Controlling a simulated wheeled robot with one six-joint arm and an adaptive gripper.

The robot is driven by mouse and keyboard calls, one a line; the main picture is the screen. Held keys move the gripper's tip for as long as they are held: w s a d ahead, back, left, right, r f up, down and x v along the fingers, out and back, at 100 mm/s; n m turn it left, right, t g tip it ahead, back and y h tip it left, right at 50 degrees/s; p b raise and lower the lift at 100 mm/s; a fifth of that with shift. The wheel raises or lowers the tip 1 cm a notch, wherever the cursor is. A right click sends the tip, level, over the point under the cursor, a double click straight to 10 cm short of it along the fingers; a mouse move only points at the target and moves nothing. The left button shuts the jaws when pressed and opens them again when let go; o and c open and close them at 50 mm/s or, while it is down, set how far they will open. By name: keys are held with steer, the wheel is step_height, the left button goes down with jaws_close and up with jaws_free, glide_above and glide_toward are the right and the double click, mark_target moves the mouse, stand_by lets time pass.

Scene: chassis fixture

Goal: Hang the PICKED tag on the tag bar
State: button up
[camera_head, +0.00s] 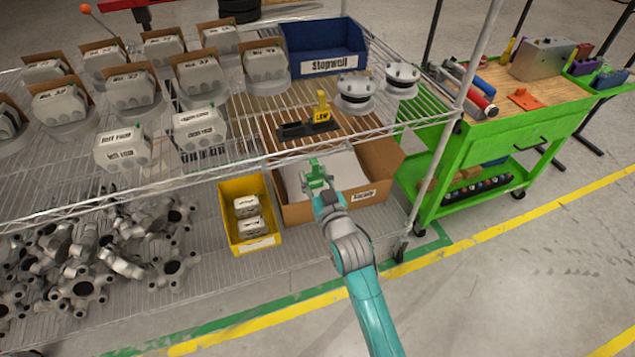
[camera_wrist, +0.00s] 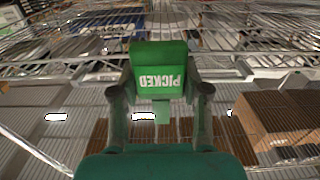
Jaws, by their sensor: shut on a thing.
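My gripper (camera_head: 318,184) is shut on the green PICKED tag (camera_head: 313,164), in front of the shelf rack and over the cardboard bin. In the wrist view the PICKED tag (camera_wrist: 158,55) sits between the two fingers of my gripper (camera_wrist: 159,88), its white lettering upside down. A black bar-like fixture (camera_head: 293,131) lies on the brown slatted part of the upper shelf, behind and above my gripper. A yellow tag (camera_head: 322,106) with dark lettering stands upright on it. I cannot make out the bar clearly in the wrist view.
The upper shelf's front wire rail (camera_head: 270,155) runs between my gripper and the fixture. A blue bin (camera_head: 325,47) and two round metal parts (camera_head: 358,88) stand near it. Below are a cardboard bin (camera_head: 375,190) and a yellow bin (camera_head: 232,205). A green cart (camera_head: 500,135) is right.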

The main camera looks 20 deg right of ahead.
steer(key=w, duration=0.2)
steer(key=w+f, duration=0.1)
steer(key=shift+w, duration=0.4)
stand_by(0.5)
steer(key=o, duration=1)
steer(key=shift+o, duration=0.2)
steer(key=shift+s, duration=0.15)
steer(key=s, duration=1.1)
steer(key=shift+s, duration=0.4)
